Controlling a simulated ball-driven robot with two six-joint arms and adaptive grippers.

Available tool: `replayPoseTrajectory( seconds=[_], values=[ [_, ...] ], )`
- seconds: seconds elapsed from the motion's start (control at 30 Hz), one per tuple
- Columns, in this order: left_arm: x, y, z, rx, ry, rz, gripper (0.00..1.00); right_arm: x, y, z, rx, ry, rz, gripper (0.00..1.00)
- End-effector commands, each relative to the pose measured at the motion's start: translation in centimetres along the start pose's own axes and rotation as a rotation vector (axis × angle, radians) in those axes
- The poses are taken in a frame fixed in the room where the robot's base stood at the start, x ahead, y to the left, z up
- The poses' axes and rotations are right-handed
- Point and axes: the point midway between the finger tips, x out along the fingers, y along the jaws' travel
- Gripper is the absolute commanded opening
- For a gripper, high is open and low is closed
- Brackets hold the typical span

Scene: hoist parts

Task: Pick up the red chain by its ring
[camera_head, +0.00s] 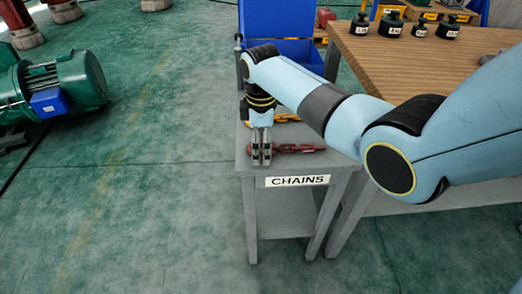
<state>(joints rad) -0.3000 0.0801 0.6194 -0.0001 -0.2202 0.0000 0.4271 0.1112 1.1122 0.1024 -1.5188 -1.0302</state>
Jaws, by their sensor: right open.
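The red chain (300,149) lies on the grey side table (292,168), near its front edge above the "CHAINS" label. My right gripper (261,160) points down at the chain's left end, with its fingers in front of or around that end; I cannot tell which. The fingers hide part of the chain there, so its ring is not clearly visible. The right gripper is open. My right arm reaches in from the right across the wooden table. My left gripper is not in view.
A yellow chain (287,118) lies behind the red one, partly hidden by my arm. A blue box (280,20) stands behind. The wooden table (425,65) on the right bears black weights (391,24). A green motor (60,85) stands at left. The floor between is clear.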

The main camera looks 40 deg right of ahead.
Motion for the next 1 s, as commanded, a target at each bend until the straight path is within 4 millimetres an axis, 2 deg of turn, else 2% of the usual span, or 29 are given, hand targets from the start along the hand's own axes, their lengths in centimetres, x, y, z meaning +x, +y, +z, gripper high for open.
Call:
replayPoseTrajectory(
  seconds=[0.23, 0.83, 1.0],
  values=[
    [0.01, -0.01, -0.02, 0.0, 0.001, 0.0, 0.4, 0.14, 0.03, -0.02, 0.0, 0.0, 0.001, 0.81],
    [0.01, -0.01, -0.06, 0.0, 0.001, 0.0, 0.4, 0.13, 0.03, 0.0, 0.0, 0.0, 0.001, 0.02],
    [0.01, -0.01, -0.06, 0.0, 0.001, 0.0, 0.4, 0.07, 0.09, -0.02, 0.0, 0.001, 0.002, 0.0]
  ],
)
